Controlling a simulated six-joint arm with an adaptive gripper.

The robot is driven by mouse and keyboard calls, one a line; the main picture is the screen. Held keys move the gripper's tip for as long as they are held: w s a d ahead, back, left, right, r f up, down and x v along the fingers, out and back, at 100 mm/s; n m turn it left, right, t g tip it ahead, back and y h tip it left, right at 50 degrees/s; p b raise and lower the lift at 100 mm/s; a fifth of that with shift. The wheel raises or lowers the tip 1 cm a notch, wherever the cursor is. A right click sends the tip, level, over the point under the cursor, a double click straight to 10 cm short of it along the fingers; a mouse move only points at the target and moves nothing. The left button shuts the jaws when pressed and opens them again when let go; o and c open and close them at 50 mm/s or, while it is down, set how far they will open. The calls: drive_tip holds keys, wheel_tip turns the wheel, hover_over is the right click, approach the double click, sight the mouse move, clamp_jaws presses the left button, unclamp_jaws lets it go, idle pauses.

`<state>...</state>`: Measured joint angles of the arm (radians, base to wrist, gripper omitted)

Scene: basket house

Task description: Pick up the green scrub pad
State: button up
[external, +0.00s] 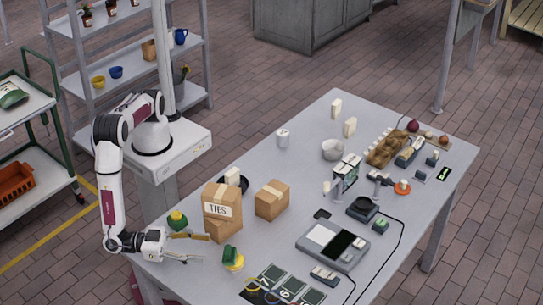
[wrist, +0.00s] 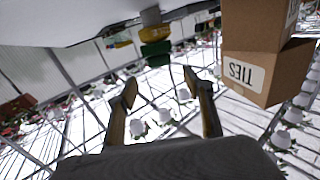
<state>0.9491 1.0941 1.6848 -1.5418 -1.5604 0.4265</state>
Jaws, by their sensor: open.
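A green scrub pad (external: 230,253) stands upright near the table's left front edge, with yellow at its base, in the external view. The wrist view, which is upside down, shows a green pad (wrist: 155,54) ahead of the fingers, with yellow beside it. A second green pad (external: 177,219) with a yellow part sits behind my gripper, left of the TIES box. My gripper (external: 205,249) is open and empty, pointing right toward the front pad, a short gap from it. Its fingers also show in the wrist view (wrist: 161,84).
The cardboard TIES box (external: 222,225) stands close to my gripper; it fills the right of the wrist view (wrist: 262,50). A smaller box (external: 271,199) is behind it. Dark numbered squares (external: 272,277) and cable loops lie right of the front pad. The table's middle is fairly clear.

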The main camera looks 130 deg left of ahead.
sight(227, 250)
drive_tip(key=shift+w+a, duration=0.35)
drive_tip(key=shift+w, duration=0.15)
drive_tip(key=shift+w+a, duration=0.1)
drive_tip(key=shift+x, duration=3)
drive_tip(key=c, duration=1.2)
drive_tip(key=shift+r, duration=0.15)
drive_tip(key=shift+r, duration=4.9)
